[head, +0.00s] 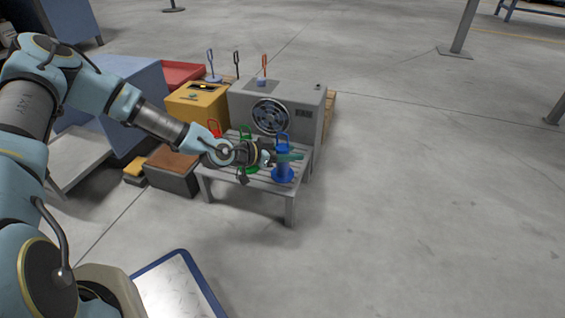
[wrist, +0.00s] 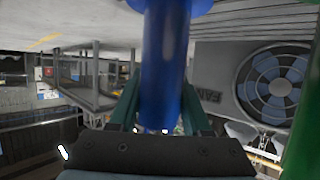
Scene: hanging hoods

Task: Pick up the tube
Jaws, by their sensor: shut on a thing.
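The blue tube (head: 283,168) has a round base and a loop handle on top. It is upright at the right end of a small grey slatted bench (head: 291,207); whether its base touches the slats, I cannot tell. My gripper (head: 288,157) reaches in from the left and is shut on the tube's upper body, below the loop. In the wrist view the tube (wrist: 166,45) stands between the two teal fingers, and the view is upside down. My gripper hides part of the tube in the head view.
Green (head: 247,133) and red (head: 214,127) looped things stand on the bench, partly behind my arm. A grey box with a fan (head: 271,116) stands close behind, beside a yellow box (head: 197,104). Brown-topped boxes (head: 172,162) are left. The floor to the right is clear.

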